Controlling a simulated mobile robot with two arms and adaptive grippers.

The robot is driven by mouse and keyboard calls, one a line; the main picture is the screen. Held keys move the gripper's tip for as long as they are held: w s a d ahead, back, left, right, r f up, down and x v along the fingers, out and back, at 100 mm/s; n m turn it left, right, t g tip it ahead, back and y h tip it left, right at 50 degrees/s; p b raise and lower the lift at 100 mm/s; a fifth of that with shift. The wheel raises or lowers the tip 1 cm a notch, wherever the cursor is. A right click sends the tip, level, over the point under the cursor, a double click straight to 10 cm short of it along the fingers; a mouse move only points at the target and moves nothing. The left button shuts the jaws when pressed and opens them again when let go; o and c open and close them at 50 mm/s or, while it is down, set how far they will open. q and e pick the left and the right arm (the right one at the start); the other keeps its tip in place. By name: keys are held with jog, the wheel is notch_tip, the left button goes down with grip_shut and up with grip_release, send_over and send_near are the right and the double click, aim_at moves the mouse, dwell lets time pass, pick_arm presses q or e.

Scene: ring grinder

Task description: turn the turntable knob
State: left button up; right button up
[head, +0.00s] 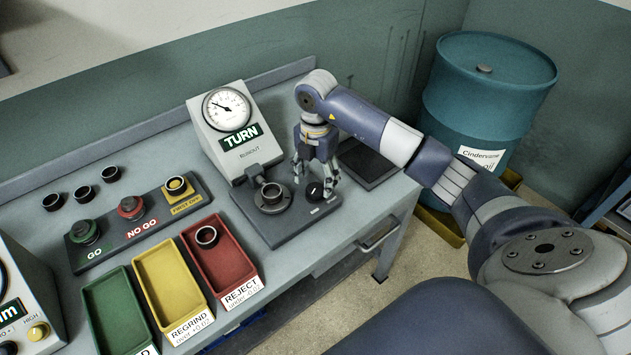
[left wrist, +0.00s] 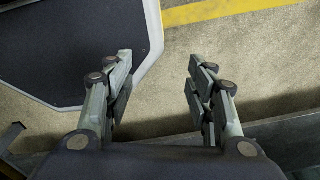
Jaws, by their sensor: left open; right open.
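The turntable knob (head: 315,191) is a small black round knob with a light mark, on the right part of the grey turntable base (head: 292,228). My right gripper (head: 315,182) points down over the knob with its fingers open on either side of it. I cannot tell whether the fingers touch the knob. The turntable (head: 271,203) with a dark ring on it sits left of the knob. My left gripper (left wrist: 160,90) is open and empty in the left wrist view, above the floor. It is not in the head view.
The runout gauge (head: 234,127) behind the turntable reads TURN. Green, yellow and red trays (head: 218,262) stand to the left; a ring lies in the red one. A GO/NO GO block (head: 135,222) and several loose rings are further left. A dark plate (head: 367,163) lies right of my right gripper.

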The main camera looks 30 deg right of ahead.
aim_at(316, 187)
notch_tip(316, 187, down, 3)
jog(key=shift+f, duration=0.1)
jog(key=shift+c, duration=0.3)
jog(key=c, duration=1)
pick_arm(q)
jog(key=shift+w+d+r, duration=0.1)
jog(key=shift+w+r, duration=0.1)
jog(key=shift+w, duration=0.4)
jog(key=shift+w+r, duration=0.2)
jog(key=shift+w, duration=0.4)
